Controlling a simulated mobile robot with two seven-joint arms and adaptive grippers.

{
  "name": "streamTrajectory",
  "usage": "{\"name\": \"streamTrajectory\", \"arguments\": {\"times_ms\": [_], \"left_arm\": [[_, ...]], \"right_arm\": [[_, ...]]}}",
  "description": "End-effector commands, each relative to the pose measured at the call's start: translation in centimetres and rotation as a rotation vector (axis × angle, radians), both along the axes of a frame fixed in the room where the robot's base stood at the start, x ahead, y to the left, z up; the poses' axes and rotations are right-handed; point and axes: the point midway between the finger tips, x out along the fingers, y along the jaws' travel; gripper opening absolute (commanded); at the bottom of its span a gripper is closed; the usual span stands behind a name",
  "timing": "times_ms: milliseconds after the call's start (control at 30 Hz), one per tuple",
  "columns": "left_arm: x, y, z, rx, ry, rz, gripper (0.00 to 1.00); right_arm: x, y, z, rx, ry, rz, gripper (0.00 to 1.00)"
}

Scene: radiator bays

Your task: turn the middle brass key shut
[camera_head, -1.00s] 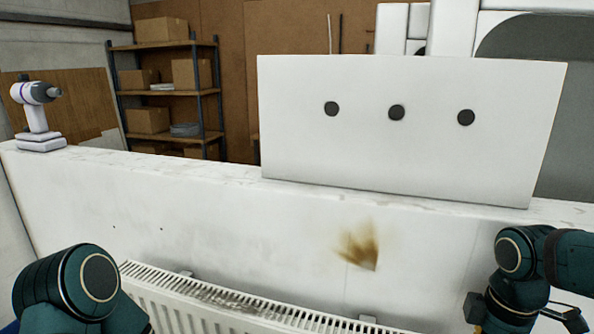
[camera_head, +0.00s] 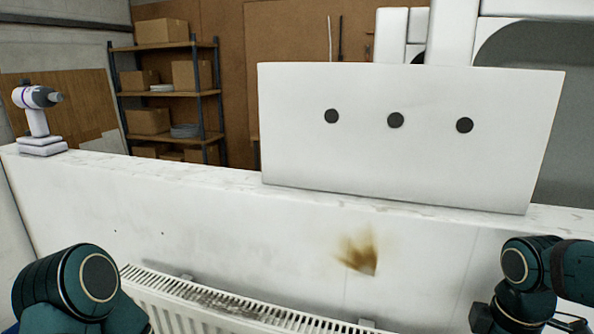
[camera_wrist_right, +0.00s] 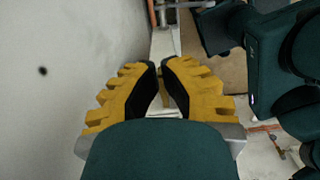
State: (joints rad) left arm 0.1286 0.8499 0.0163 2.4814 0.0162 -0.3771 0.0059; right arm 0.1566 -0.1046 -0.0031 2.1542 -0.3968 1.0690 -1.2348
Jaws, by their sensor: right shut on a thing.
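In the right wrist view my right gripper (camera_wrist_right: 163,78) has yellow ribbed fingers with black pads, closed toward each other at the tips. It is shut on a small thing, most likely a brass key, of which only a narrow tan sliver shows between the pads. I cannot tell which key it is. In the head view the radiator (camera_head: 240,312) hangs low on the white wall, and no brass key can be made out. My left gripper is out of view; only its arm shows at lower left.
A white board with three dark dots (camera_head: 400,165) stands on the wall's top ledge. A brown stain (camera_head: 358,252) marks the wall. A drill (camera_head: 37,115) stands on the ledge at left. Shelves with boxes (camera_head: 165,90) are behind. Copper-coloured pipework (camera_wrist_right: 268,128) shows at right in the wrist view.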

Motion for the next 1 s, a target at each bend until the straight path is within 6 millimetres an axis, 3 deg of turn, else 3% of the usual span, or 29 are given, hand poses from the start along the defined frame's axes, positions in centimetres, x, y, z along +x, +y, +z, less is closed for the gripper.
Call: {"name": "streamTrajectory", "arguments": {"times_ms": [533, 1000], "left_arm": [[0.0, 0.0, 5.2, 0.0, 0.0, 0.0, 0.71], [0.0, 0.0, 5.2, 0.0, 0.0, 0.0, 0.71]], "right_arm": [[0.0, 0.0, 5.8, 0.0, -0.001, -0.001, 0.0], [0.0, 0.0, 5.8, 0.0, 0.0, -0.001, 0.0]]}}
